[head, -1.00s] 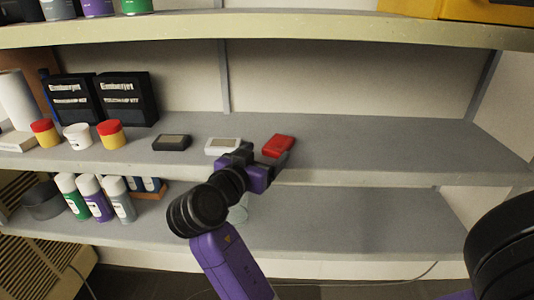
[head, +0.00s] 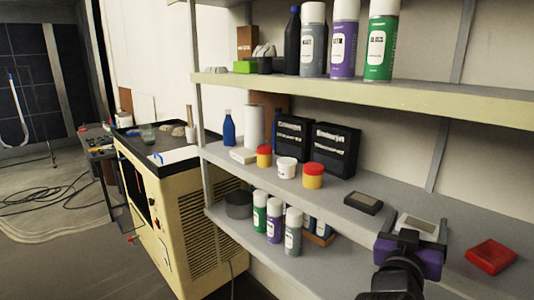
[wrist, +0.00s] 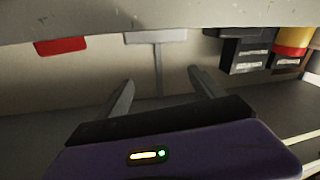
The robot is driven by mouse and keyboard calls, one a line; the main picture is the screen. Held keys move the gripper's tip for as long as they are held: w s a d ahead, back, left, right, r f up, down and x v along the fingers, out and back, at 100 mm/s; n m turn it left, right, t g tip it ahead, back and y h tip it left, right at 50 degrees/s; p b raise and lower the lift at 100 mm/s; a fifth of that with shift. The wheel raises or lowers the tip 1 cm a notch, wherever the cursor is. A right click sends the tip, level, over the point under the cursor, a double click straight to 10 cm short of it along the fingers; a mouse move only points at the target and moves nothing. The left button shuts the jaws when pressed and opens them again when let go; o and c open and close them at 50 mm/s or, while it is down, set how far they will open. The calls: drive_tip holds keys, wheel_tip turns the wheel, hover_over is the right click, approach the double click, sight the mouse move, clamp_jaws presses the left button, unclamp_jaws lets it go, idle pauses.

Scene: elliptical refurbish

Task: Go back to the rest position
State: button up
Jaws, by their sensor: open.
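My gripper (head: 410,240), purple and black, is at the lower right of the head view, in front of the middle shelf. It overlaps a white device (head: 420,224) in that view, and the exact gap cannot be told there. In the wrist view my gripper (wrist: 160,85) has its two grey fingers spread wide, with nothing between them. The white device (wrist: 155,37) and a red device (wrist: 62,46) show beyond the fingers, apart from them. The red device (head: 491,256) lies right of my gripper in the head view.
A dark device (head: 363,202), jars (head: 313,176) and black boxes (head: 335,150) stand along the middle shelf (head: 340,215). Spray cans (head: 293,232) stand on the lower shelf. A yellow cabinet (head: 165,215) is left of the shelves. Cables (head: 45,200) lie on open floor at far left.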

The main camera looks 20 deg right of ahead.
drive_tip(key=s+a+f+n+t+y, duration=0.1)
drive_tip(key=a+f+n+t+y, duration=0.35)
drive_tip(key=a, duration=0.25)
drive_tip(key=s+a+f+n+t+y, duration=0.1)
drive_tip(key=a+f+n+t+y, duration=0.4)
drive_tip(key=a, duration=0.3)
drive_tip(key=s+a+f+g+y, duration=0.1)
drive_tip(key=s+a+f+y, duration=0.1)
drive_tip(key=s, duration=0.7)
drive_tip(key=s+a+f+g+y, duration=0.2)
drive_tip(key=s+a+f, duration=0.2)
drive_tip(key=s, duration=0.6)
drive_tip(key=s+a+f+g+y, duration=0.1)
drive_tip(key=s+a+f+y, duration=0.1)
drive_tip(key=s+a, duration=0.4)
drive_tip(key=s+f, duration=0.1)
drive_tip(key=s, duration=0.3)
drive_tip(key=shift+s+f, duration=0.15)
drive_tip(key=shift+y, duration=0.25)
drive_tip(key=shift+c, duration=0.2)
